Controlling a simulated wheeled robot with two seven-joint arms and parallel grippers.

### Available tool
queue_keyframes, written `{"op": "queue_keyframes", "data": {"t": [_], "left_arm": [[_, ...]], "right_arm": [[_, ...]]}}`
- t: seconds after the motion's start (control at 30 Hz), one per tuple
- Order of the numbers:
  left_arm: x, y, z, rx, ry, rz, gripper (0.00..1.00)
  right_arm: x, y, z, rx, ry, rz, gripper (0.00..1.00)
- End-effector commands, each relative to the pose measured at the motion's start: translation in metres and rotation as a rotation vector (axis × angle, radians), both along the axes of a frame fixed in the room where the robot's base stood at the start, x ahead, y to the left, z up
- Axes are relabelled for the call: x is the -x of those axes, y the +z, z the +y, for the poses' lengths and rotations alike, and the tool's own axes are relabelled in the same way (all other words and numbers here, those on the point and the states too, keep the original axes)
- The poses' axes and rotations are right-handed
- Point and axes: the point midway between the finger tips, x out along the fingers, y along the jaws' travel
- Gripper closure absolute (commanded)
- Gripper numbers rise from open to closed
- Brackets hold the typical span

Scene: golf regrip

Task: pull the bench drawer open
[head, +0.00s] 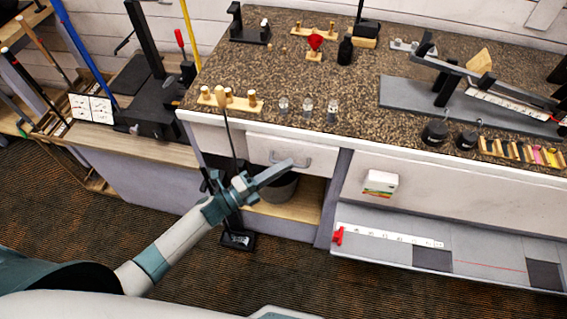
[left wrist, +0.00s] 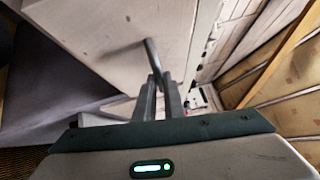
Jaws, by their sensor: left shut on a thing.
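The bench drawer (head: 320,154) has a pale front with a grey bar handle (head: 304,163), below the speckled worktop near the middle of the head view. The drawer looks closed; a small gap would be hard to tell. My left gripper (head: 287,165) reaches in from the left and is shut on the handle's left part, hiding some of it. In the left wrist view its two fingers (left wrist: 163,85) close on the dark handle (left wrist: 152,55), which stands out from the pale drawer front (left wrist: 110,35). My right gripper is not in view.
The worktop (head: 300,80) carries a wooden peg stand (head: 230,101), several small glasses (head: 308,107) and dark weights (head: 434,133) near its front edge. A dark bucket (head: 283,187) stands on the shelf under the drawer. A putter-like club (head: 235,241) stands by my left forearm.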

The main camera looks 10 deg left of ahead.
Motion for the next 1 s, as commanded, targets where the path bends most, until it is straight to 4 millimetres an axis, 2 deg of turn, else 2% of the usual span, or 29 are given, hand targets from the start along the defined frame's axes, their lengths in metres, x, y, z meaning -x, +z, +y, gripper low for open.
{"op": "queue_keyframes", "data": {"t": [0.27, 0.7, 0.9, 1.0], "left_arm": [[0.056, -0.001, 0.000, 0.000, 0.000, 0.006, 1.00], [0.187, -0.002, 0.000, 0.000, 0.001, 0.007, 1.00], [0.231, -0.002, 0.000, -0.001, 0.001, 0.005, 1.00], [0.244, -0.001, 0.001, -0.001, 0.001, 0.003, 1.00]], "right_arm": [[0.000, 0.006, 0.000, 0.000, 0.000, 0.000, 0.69], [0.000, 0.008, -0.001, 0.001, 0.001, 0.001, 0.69], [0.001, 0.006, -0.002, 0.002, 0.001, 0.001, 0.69], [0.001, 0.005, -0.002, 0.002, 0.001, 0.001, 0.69]]}}
